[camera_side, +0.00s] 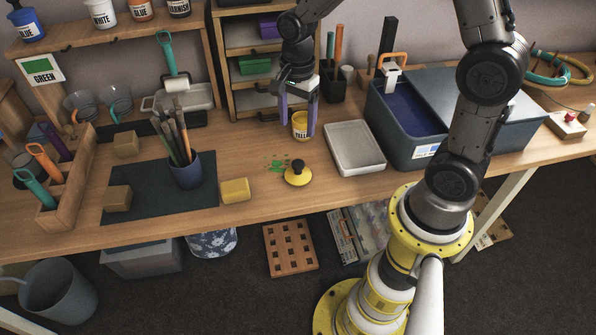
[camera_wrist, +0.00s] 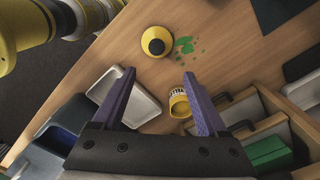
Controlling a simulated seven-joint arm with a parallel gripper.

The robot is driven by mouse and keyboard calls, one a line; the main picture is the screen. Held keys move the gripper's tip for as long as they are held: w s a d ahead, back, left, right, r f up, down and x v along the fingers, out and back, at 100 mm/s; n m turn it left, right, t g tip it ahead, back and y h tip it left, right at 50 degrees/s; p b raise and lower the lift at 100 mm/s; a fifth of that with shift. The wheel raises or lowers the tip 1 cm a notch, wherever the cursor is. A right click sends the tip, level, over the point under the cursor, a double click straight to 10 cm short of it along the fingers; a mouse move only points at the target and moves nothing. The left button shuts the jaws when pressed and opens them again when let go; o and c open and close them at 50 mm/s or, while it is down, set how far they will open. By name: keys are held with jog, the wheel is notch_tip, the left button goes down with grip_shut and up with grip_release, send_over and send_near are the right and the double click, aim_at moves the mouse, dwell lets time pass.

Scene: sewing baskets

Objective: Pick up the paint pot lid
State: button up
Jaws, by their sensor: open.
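The paint pot lid (camera_side: 298,173) is a yellow disc with a black knob, lying knob up on the wooden table near its front edge. It also shows in the wrist view (camera_wrist: 156,41), beyond my fingertips. The yellow paint pot (camera_side: 300,125) with a white label stands farther back on the table. In the wrist view the pot (camera_wrist: 179,103) shows beside my right-hand finger. My gripper (camera_side: 299,127) is open and empty, with its purple fingers on either side of the pot in the side view. I cannot tell whether they touch it.
Green paint spots (camera_side: 278,164) lie beside the lid. A white tray (camera_side: 355,148) and a blue bin (camera_side: 400,151) stand to the right. A brush cup (camera_side: 186,172) and a yellow sponge (camera_side: 235,190) are to the left. Drawers (camera_side: 251,97) stand behind.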

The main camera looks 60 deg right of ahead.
aim_at(298, 163)
notch_tip(298, 163, down, 8)
jog(key=shift+s+f, duration=0.1)
jog(key=shift+f, duration=0.15)
jog(key=shift+s+a+f, duration=0.1)
jog(key=shift+a+f, duration=0.05)
jog(key=shift+f, duration=1.2)
jog(key=shift+s+a+f, duration=0.1)
jog(key=shift+a+f, duration=0.05)
jog(key=shift+f, duration=1.2)
grip_shut()
